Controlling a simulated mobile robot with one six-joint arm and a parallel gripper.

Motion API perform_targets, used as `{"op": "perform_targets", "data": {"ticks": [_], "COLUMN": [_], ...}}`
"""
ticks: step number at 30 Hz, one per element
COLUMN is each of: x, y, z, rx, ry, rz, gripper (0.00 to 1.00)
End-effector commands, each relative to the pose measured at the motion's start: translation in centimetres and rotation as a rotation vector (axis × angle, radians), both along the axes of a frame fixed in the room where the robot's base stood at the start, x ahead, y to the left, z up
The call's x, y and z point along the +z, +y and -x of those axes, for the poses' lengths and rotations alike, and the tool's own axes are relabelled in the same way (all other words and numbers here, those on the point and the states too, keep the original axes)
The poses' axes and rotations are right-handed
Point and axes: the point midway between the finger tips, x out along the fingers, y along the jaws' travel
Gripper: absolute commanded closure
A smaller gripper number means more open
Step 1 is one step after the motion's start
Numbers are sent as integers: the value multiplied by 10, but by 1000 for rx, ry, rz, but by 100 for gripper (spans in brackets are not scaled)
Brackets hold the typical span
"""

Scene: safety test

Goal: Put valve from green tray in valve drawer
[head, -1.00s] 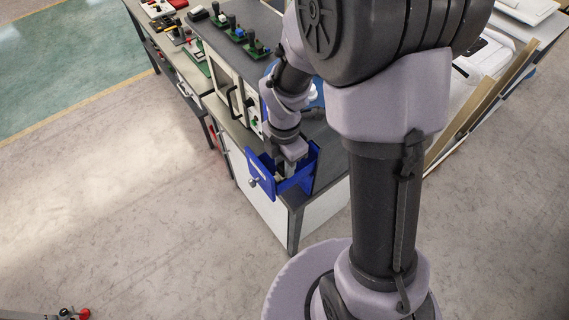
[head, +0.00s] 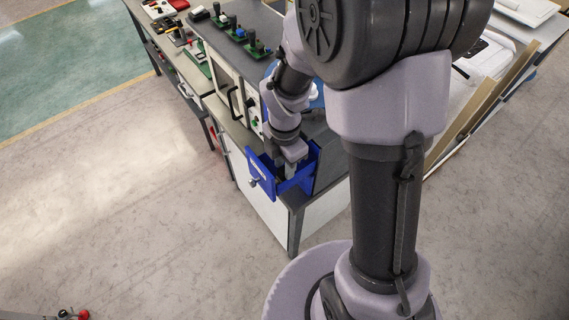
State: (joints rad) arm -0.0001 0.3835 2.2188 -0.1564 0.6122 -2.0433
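A blue drawer (head: 262,174) with a white label and a round knob stands pulled open at the bench corner, in the middle of the head view. My gripper (head: 286,173) points down into the drawer, between its front and the cabinet. Its fingertips are small and partly hidden by the drawer front, so I cannot tell whether they are open or hold anything. I cannot make out a valve in the drawer. Green trays (head: 228,33) with dark and blue upright parts stand on top of the equipment behind; which parts are valves is too small to tell.
A white-fronted equipment box (head: 224,76) with a black handle stands behind the drawer. Another bench (head: 178,62) with tools lies at the upper left. A board-edged table (head: 480,112) is at right.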

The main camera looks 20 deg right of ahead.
Motion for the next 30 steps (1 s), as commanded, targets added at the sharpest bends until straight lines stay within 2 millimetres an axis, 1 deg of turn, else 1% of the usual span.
{"op": "perform_targets", "data": {"ticks": [1, 4, 5, 7, 11, 12, 15, 18, 21, 23, 25, 26, 27, 29, 30], "x": [-9, -9, -7, 3, 39, 53, 83, 107, 122, 128, 143, 154, 171, 200, 216], "y": [0, 0, 0, 0, 0, 0, 0, 0, 0, 0, 2, 4, 6, 12, 16], "z": [9, 9, 9, 8, 6, 5, 5, 5, 5, 5, 10, 14, 23, 42, 56], "rx": [-1, -1, -1, -1, -2, -1, -2, 0, -1, -11, -122, -222, -399, -734, -970], "ry": [25, 25, 25, 24, 16, 14, 13, 12, 12, 10, -20, -44, -83, -142, -169], "rz": [0, 0, 0, 0, 0, 0, 0, 0, 0, -1, -12, -25, -53, -125, -189], "gripper": [52, 52, 52, 52, 52, 52, 52, 52, 52, 52, 52, 52, 52, 52, 52]}}
